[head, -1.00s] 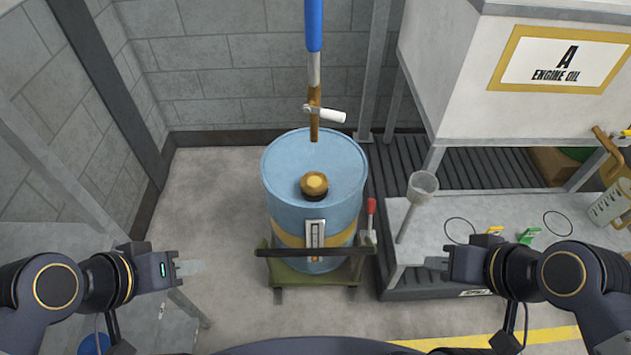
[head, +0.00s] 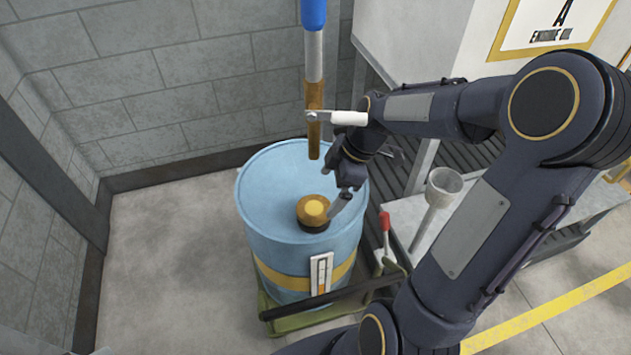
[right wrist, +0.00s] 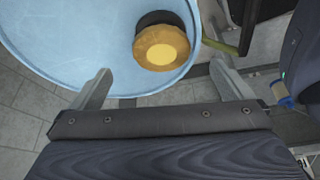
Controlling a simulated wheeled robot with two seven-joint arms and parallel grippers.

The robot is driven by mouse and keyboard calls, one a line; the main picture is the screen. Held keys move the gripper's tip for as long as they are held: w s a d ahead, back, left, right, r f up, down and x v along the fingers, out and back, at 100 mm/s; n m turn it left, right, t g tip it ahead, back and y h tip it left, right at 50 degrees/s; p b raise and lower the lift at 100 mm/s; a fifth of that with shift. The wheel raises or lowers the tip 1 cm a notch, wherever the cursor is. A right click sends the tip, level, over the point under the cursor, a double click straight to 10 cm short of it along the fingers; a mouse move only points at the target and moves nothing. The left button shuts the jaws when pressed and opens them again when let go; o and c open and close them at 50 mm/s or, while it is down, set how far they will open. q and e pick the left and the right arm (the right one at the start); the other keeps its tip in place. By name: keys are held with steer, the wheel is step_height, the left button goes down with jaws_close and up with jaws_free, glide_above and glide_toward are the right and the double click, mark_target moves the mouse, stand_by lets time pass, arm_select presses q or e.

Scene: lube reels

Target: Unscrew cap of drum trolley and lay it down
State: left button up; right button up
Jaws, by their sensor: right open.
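The blue drum (head: 265,192) stands upright on the green trolley (head: 283,323). Its brown-gold cap (head: 313,212) with a yellow centre sits on the drum top, near the front right edge. My right gripper (head: 337,198) is over the drum top, beside the cap. In the right wrist view the gripper (right wrist: 160,90) is open, its two fingers wide apart. My left gripper is out of the head view.
A blue-and-brown pipe with a white handle (head: 350,118) hangs just above the drum, close to my right wrist. A funnel (head: 441,187) stands on the grey bench at right. A red-tipped lever (head: 385,222) rises beside the drum. The floor (head: 165,250) at left is clear.

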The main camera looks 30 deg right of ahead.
mark_target(316, 205)
steer(key=b+x, duration=0.1)
steer(key=x, duration=0.6)
steer(key=shift+s, duration=0.1)
steer(key=c, duration=1.1)
steer(key=shift+w+f+n+g, duration=0.15)
steer(key=shift+n+g, duration=0.25)
steer(key=shift+n, duration=0.6)
steer(key=n+g, duration=0.1)
steer(key=n, duration=0.2)
steer(key=shift+w, duration=0.15)
steer(key=shift+y, duration=0.3)
steer(key=n, duration=0.2)
steer(key=n+g+p, duration=0.1)
steer(key=shift+w+n+g, duration=0.2)
steer(key=shift+n+g, duration=0.1)
steer(key=shift+n, duration=0.1)
steer(key=shift+n+g, duration=0.3)
steer(key=shift+n, duration=0.4)
